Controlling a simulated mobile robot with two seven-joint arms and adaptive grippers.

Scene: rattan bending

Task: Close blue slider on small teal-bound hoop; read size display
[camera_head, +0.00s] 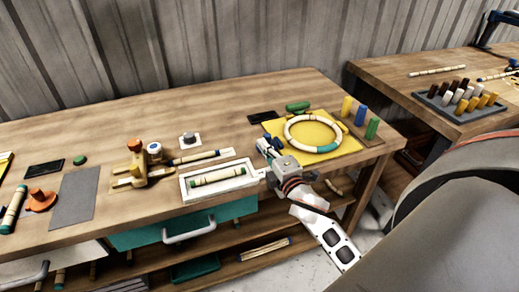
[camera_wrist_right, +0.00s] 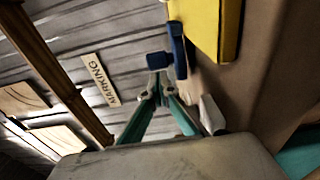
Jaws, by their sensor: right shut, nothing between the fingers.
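The pale hoop with a teal binding (camera_head: 327,148) lies on a yellow board (camera_head: 275,127) at the right of the bench. In the right wrist view the blue slider (camera_wrist_right: 158,60) is just beyond the tips of my right gripper (camera_wrist_right: 160,88), which are together and empty. I cannot tell whether they touch it. My left gripper is out of view.
A white tray (camera_head: 184,189) with a green-ended rod stands left of my right gripper. Yellow, blue and green pegs (camera_head: 372,128) stand right of the hoop. A green object (camera_head: 298,106) lies behind it. A yellow clamp (camera_head: 135,170) stands further left.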

